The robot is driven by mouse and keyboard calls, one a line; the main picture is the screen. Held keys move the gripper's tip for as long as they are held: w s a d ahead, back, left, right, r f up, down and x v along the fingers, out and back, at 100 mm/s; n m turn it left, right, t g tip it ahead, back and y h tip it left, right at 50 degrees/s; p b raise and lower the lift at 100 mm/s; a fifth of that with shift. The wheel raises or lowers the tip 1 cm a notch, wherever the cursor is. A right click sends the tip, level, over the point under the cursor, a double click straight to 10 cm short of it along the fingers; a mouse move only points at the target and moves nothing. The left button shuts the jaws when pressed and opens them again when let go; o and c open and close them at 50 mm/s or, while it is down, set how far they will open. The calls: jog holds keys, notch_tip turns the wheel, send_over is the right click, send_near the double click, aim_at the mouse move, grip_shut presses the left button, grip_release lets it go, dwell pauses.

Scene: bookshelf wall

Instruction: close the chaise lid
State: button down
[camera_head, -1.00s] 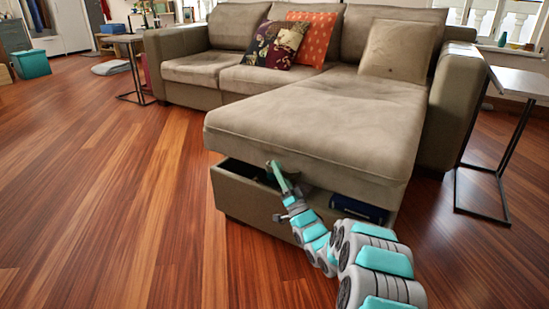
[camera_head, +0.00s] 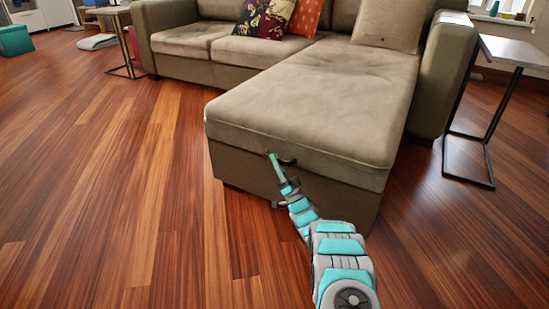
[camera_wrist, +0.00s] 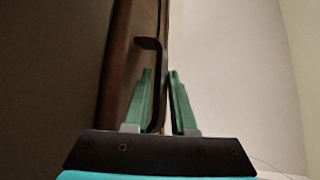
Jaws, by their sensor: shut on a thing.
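The chaise lid (camera_head: 300,110) is the tan cushioned top of the sofa's long section. In the head view it lies flat on the chaise base (camera_head: 335,195), with no open gap showing along the front. A dark handle (camera_head: 288,161) sits at the middle of the lid's front edge; it also shows in the wrist view (camera_wrist: 158,85). My gripper (camera_head: 272,158) is at this handle. In the wrist view its green fingers (camera_wrist: 160,80) stand on either side of the handle and are shut on it. The inside of the chaise is hidden.
A side table (camera_head: 515,50) with a black frame stands at the right, another (camera_head: 110,12) at the far left. Cushions (camera_head: 265,15) lie on the sofa. The wood floor (camera_head: 120,200) is clear at the left and front.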

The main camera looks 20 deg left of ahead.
jog(key=f, duration=0.1)
jog(key=d+f+h, duration=0.1)
jog(key=shift+w+d+f+m, duration=0.1)
jog(key=shift+w+f+m, duration=0.2)
jog(key=shift+w+m, duration=0.1)
jog(key=shift+s, duration=0.1)
jog(key=c, duration=1.1)
grip_release()
jog(key=shift+f, duration=0.1)
jog(key=shift+n+y, duration=0.3)
jog(key=v, duration=0.2)
jog(key=p+v, duration=0.1)
jog(key=v, duration=0.1)
jog(key=s+v, duration=0.1)
jog(key=v, duration=0.1)
jog(key=shift+s+d+r+p, duration=0.15)
jog(key=shift+d+r+p, duration=0.05)
jog(key=shift+r+p, duration=0.1)
jog(key=shift+a, duration=0.1)
